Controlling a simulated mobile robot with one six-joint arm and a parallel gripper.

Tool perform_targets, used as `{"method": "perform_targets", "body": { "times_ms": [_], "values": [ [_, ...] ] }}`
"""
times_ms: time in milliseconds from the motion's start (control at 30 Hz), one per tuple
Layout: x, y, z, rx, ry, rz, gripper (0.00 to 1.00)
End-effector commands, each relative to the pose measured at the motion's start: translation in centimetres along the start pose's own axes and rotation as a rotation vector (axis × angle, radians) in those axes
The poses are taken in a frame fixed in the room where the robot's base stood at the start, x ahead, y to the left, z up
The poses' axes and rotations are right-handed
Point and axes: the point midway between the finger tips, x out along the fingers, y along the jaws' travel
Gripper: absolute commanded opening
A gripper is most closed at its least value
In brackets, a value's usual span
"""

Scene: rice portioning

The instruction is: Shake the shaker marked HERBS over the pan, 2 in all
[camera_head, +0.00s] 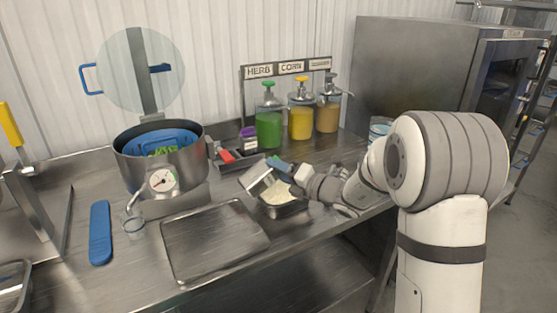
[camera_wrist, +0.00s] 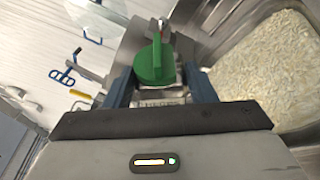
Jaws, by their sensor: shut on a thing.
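In the wrist view, my gripper (camera_wrist: 158,88) is shut on a shaker with a round green top (camera_wrist: 154,65). Only part of its label shows, and I cannot read it. The pan's rice (camera_wrist: 270,65) lies to the right of the shaker in the wrist view. In the head view the held shaker is mostly hidden by the fingers. A tilted steel piece (camera_head: 256,178) shows beside the fingers, at the pan's left edge.
A steel pot (camera_head: 190,165) with a blue insert and a dial stands at the left. Pump bottles (camera_head: 269,128) stand at the back, beside a small rack (camera_head: 235,160) with purple- and red-topped items.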

Motion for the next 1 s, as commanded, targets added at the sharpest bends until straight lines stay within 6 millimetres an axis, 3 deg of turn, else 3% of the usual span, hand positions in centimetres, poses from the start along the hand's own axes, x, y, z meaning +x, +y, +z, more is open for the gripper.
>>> {"method": "perform_targets", "body": {
  "times_ms": [267, 500, 700, 1000],
  "values": [
    [0.1, 0.3, 0.0, 0.18, -0.038, 0.066, 0.11],
    [0.3, 1.1, -0.2, 0.584, -0.12, 0.214, 0.11],
    [0.3, 2.0, 0.4, 0.802, -0.164, 0.291, 0.11],
    [0.3, 2.3, 0.7, 1.008, -0.207, 0.368, 0.11]
  ]
}}
